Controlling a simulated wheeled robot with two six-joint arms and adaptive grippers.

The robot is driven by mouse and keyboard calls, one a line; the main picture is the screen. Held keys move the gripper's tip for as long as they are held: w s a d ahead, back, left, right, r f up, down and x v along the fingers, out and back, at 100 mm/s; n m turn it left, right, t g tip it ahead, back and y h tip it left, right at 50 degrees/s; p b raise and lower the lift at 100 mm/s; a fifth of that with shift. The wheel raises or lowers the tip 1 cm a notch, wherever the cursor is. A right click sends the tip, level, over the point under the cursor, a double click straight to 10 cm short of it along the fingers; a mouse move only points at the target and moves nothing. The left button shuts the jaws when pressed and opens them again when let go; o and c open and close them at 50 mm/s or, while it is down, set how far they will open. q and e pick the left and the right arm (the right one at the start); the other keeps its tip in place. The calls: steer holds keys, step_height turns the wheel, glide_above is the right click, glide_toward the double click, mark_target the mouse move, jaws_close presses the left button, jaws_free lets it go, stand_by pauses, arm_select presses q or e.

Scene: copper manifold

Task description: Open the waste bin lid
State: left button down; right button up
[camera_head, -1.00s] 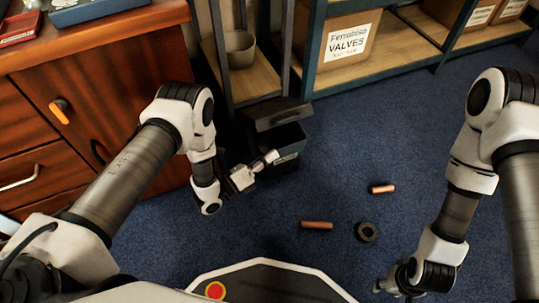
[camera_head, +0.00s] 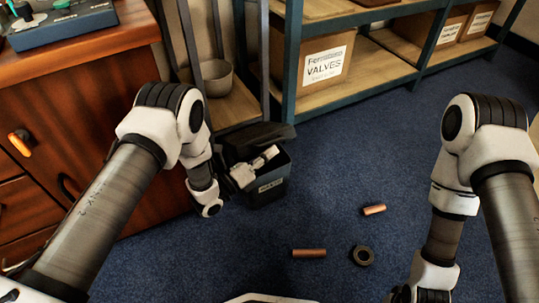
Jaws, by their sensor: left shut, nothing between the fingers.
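The dark waste bin (camera_head: 267,190) stands on the blue carpet, in front of the shelving's left end. Its lid (camera_head: 262,134) is raised at the back, and the dark opening shows below it. How far the lid is tilted is hard to tell. My left gripper (camera_head: 270,153) is shut and empty. It reaches in from the left over the bin's opening, just in front of the lid. I cannot tell whether it touches the lid. My right arm comes down at the right, and its gripper is mostly cut off by the bottom edge.
A wooden cabinet (camera_head: 75,135) is close on the left. The shelving (camera_head: 385,70) with a valves box (camera_head: 322,68) runs behind the bin. Two copper pipes (camera_head: 309,253) (camera_head: 374,209) and a dark ring (camera_head: 363,256) lie on the open carpet.

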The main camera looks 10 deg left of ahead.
arm_select(q)
steer(key=w+a+r+n+p, duration=0.1)
steer(key=r+p, duration=0.1)
steer(key=w+a+r+n+y+p, duration=0.1)
steer(key=w+r+n+p, duration=0.1)
steer(key=r+p, duration=0.1)
steer(key=w+a+r+n+p, duration=0.2)
steer(key=r, duration=0.1)
steer(key=shift+w+r, duration=0.1)
steer(key=shift+w, duration=0.1)
steer(key=shift+w+a+r+n+y+p, duration=0.45)
steer(key=shift+w+a+n+p, duration=0.15)
steer(key=shift+w+n, duration=0.2)
steer(key=shift+d, duration=0.1)
